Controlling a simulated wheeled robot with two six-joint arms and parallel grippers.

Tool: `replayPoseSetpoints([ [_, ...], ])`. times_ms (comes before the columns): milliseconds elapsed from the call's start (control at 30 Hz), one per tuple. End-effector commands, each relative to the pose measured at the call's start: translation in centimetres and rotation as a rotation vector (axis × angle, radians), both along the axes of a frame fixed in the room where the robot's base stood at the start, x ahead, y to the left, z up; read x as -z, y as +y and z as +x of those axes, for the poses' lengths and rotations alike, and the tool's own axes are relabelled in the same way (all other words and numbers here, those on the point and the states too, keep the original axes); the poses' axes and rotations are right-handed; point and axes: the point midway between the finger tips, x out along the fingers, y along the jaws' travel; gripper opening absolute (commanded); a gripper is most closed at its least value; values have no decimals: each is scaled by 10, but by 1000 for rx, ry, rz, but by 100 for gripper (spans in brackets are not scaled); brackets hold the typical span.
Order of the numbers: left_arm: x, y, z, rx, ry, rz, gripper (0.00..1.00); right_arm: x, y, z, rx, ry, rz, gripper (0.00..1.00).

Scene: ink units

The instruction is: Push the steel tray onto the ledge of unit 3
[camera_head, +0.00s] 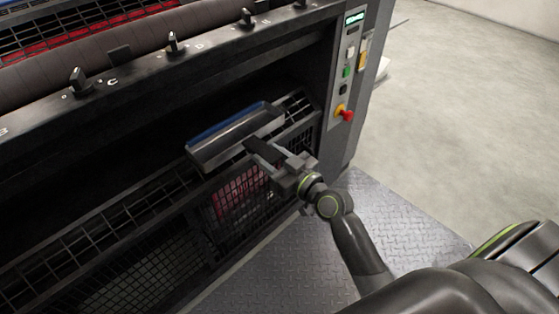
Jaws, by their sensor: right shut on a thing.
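The steel tray (237,136) is a long grey tray with a blue strip along its back edge. It lies slanted at the front opening of the dark ink unit, above the mesh guard. My right gripper (262,150) is at the tray's near right side, shut on the tray. The gripper's fingers hide part of the tray's front edge. The ledge (292,107) shows as a dark slatted edge beside the tray's right end. I cannot tell how much of the tray rests on it. My left gripper is not in view.
A control panel (349,75) with buttons and a red knob (345,113) is on the machine's right end. Black levers (173,43) line the rail above the opening. A mesh guard (150,262) runs below. The diamond-plate floor (395,225) and concrete floor (470,110) are clear.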

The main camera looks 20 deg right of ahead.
Motion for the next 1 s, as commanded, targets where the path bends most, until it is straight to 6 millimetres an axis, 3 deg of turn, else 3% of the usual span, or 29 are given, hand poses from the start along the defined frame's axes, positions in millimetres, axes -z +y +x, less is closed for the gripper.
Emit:
replayPoseSetpoints([
  [800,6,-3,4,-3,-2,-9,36,9,29,78,0,-4,1,8],
  [1000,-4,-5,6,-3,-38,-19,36,10,35,94,-1,-4,0,8],
])
